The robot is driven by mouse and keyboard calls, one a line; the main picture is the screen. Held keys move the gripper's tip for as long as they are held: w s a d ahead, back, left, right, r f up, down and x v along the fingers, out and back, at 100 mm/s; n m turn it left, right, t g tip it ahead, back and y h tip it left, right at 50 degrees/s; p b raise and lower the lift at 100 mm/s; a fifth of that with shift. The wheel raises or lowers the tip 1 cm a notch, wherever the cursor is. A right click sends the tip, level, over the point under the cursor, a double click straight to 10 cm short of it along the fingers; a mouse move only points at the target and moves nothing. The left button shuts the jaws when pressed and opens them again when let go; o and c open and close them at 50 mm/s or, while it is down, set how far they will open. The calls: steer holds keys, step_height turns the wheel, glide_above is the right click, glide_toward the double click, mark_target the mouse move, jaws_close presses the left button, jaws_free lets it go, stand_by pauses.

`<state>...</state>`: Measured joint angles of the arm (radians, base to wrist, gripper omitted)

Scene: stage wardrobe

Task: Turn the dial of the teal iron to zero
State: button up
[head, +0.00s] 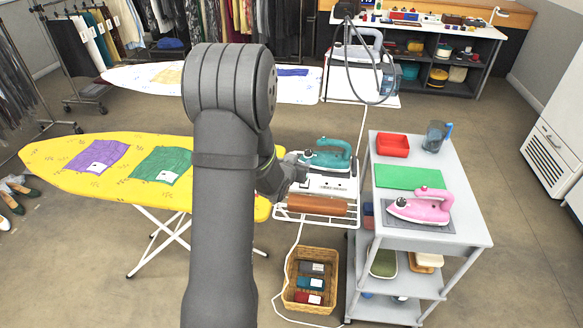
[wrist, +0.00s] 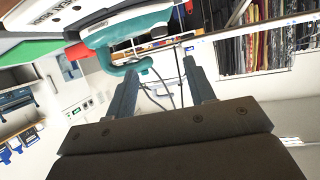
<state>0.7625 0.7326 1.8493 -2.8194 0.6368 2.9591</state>
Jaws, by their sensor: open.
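The teal iron (head: 328,155) stands on a white stand (head: 343,188) beside the yellow ironing board, its handle toward the upper right. In the wrist view the teal iron (wrist: 128,30) fills the upper left, tilted, with its white lower body at the top edge. I cannot make out its dial or setting. My gripper (head: 297,168) is just left of the iron in the head view, partly hidden by my arm. In the wrist view my gripper (wrist: 190,75) is open, with nothing between its two fingers. The fingers look close to the teal handle; I cannot tell if they touch.
The yellow ironing board (head: 60,165) is at the left. A wicker basket (head: 289,299) stands on the floor; a white cord runs beside it.

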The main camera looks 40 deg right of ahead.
steer(key=v, duration=0.5)
steer(key=shift+s+a+r, duration=0.15)
steer(key=shift+a, duration=0.15)
steer(key=shift+d, duration=0.1)
steer(key=w+d+r+m+g+h, duration=0.3)
steer(key=w+r+m+g+h, duration=0.15)
steer(key=w, duration=0.45)
steer(key=m+g+y, duration=0.2)
steer(key=m+g, duration=0.3)
steer(key=g, duration=0.1)
glide_toward(307, 151)
steer(key=x, duration=0.7)
steer(key=shift+s+d, duration=0.15)
steer(key=shift+d, duration=0.2)
